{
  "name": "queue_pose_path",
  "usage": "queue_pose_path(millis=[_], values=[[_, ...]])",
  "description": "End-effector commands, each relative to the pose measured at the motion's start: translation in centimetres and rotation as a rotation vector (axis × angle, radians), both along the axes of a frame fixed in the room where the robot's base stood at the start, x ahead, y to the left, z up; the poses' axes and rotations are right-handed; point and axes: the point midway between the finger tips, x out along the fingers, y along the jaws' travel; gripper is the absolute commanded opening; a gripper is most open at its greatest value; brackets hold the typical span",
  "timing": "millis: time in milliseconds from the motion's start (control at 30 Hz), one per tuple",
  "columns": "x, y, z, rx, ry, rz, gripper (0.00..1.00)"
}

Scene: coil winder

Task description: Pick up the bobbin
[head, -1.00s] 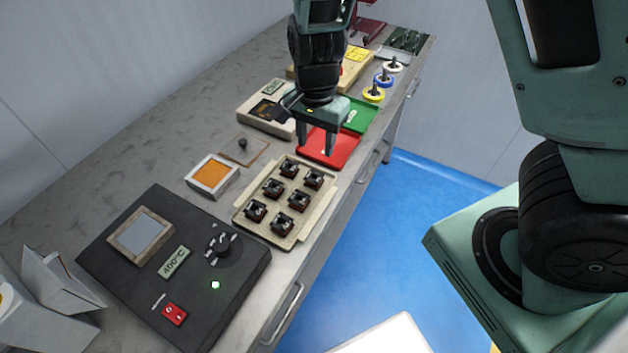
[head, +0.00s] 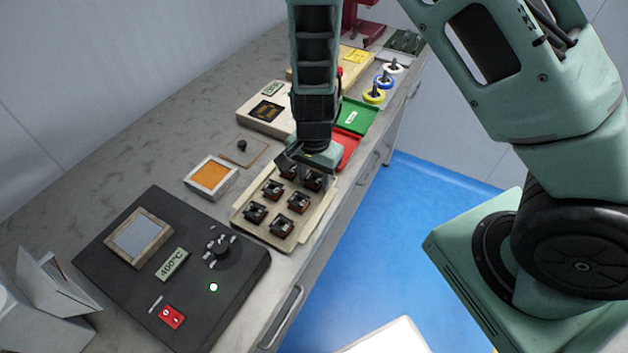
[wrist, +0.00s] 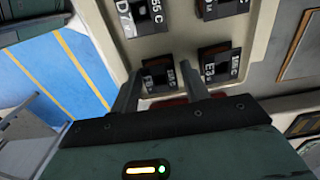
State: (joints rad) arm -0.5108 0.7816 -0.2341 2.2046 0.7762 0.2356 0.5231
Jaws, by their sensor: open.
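Several dark bobbins with white-lettered labels, one of them at the near end (head: 282,224), sit in a beige tray (head: 240,222) on the bench. My gripper (head: 314,176) is open, pointing down at the far end of the tray. In the head view it partly covers the far right bobbin (head: 312,182). In the wrist view my gripper's two fingers (wrist: 160,88) are spread on either side of one bobbin (wrist: 159,75), which shows between them. Other bobbins, one beside it (wrist: 218,65), lie outside the fingers. I cannot tell whether the fingers touch anything.
A red mat (head: 349,150) and a green mat (head: 356,116) lie just beyond the tray. A black box reading 400°C (head: 140,290) stands nearer. An orange-topped dish (head: 211,176) is to the left. Coloured spools, one yellow (head: 374,97), stand farther back.

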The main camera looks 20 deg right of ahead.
Motion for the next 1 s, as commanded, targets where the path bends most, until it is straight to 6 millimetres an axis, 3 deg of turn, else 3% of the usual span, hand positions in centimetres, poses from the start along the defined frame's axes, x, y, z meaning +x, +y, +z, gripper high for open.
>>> queue_pose_path(millis=[100, 233, 567, 1000], values=[[0.0, 0.0, 0.0, 0.0, 0.0, 0.0, 0.45], [0.0, 0.0, 0.1, 0.0, 0.0, 0.0, 0.11], [0.1, 0.0, 0.5, 0.0, -0.002, 0.0, 0.11], [0.1, 0.1, 8.1, 0.002, -0.004, 0.001, 0.11]])
